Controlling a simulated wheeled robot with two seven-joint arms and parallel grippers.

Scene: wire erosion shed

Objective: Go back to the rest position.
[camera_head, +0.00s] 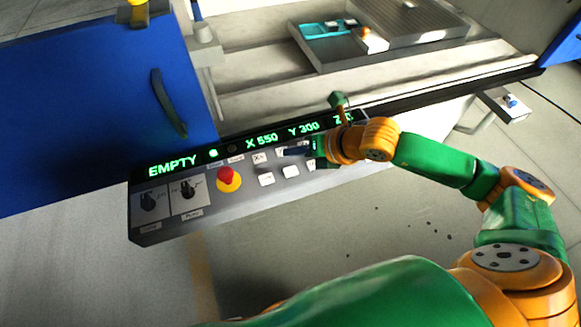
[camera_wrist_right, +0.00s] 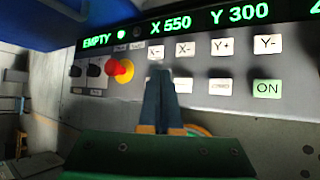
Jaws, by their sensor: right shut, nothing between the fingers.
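My right gripper (camera_head: 290,150) is shut and empty, in front of the control panel (camera_head: 150,229). Its two dark blue fingers lie side by side and also show in the right wrist view (camera_wrist_right: 161,92), over the lower row of buttons below X- and X+. I cannot tell whether the fingertips touch the panel. My right arm reaches in from the lower right in the head view. My left gripper is not in view.
The panel has a red stop button (camera_head: 226,176), two knobs and several white keys; its display (camera_head: 262,139) reads EMPTY, X 550, Y 300. A blue door (camera_head: 90,110) stands at left. A metal tray (camera_head: 330,62) lies behind the panel. Floor (camera_head: 390,225) is open in front.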

